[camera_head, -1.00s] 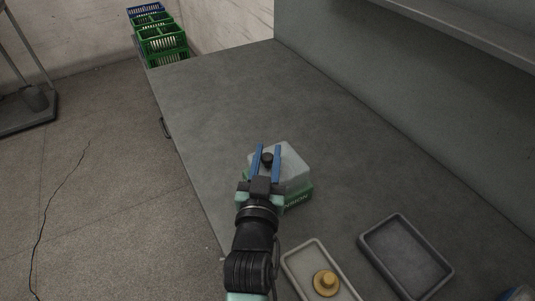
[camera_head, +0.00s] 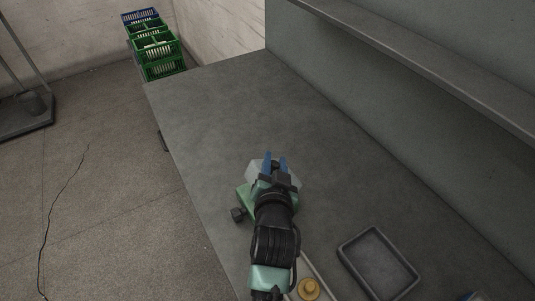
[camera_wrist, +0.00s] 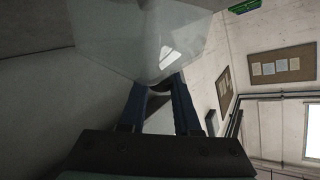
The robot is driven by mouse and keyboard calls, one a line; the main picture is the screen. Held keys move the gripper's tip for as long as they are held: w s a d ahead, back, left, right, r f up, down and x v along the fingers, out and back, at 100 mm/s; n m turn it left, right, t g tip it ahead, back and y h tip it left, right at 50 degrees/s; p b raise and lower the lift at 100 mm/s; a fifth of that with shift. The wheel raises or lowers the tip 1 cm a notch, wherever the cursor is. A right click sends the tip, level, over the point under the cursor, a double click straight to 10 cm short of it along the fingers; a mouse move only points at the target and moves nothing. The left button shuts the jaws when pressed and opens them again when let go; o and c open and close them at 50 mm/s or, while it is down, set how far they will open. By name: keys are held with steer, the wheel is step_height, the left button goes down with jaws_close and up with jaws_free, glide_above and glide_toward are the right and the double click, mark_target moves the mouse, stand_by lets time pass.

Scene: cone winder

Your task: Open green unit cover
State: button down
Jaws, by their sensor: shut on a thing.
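The green unit (camera_head: 246,199) stands on the grey bench, partly hidden under my wrist, with a black side knob (camera_head: 238,214) at its left. Its pale, see-through cover (camera_head: 255,171) shows on both sides of my blue fingers and looks tilted; whether it is apart from the green body is hidden. My gripper (camera_head: 275,161) is shut on the cover's dark knob. In the wrist view the dark knob (camera_wrist: 160,87) sits between the fingertips, and the clear cover (camera_wrist: 115,40) spreads beyond them.
A grey tray (camera_head: 378,262) lies at the front right. A second tray, partly cut off, holds a yellow round piece (camera_head: 309,289). A wall and shelf (camera_head: 420,65) bound the bench at right. The bench's far part is clear. Green crates (camera_head: 160,58) stand beyond it.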

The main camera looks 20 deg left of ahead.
mark_target(291, 170)
steer(key=shift+w+d+r+m+g+p, duration=0.55)
steer(key=shift+w+d+m+g+p, duration=0.05)
steer(key=shift+w+p, duration=0.15)
steer(key=shift+w+d+f+m+g+y+p, duration=0.1)
steer(key=shift+w+d+m+g+y+p, duration=0.3)
steer(key=shift+w+d+m+g+p, duration=0.55)
steer(key=w+d+f+m+g+y+b, duration=0.2)
steer(key=w+d+f+m+g+b, duration=0.2)
steer(key=w, duration=0.1)
steer(key=shift+w+f+y, duration=0.2)
steer(key=shift+w+y, duration=0.2)
steer(key=shift+w+d+f+g, duration=0.1)
steer(key=shift+d+f+g, duration=0.1)
steer(key=shift+g, duration=0.05)
steer(key=c, duration=0.6)
jaws_free()
steer(key=shift+r, duration=0.15)
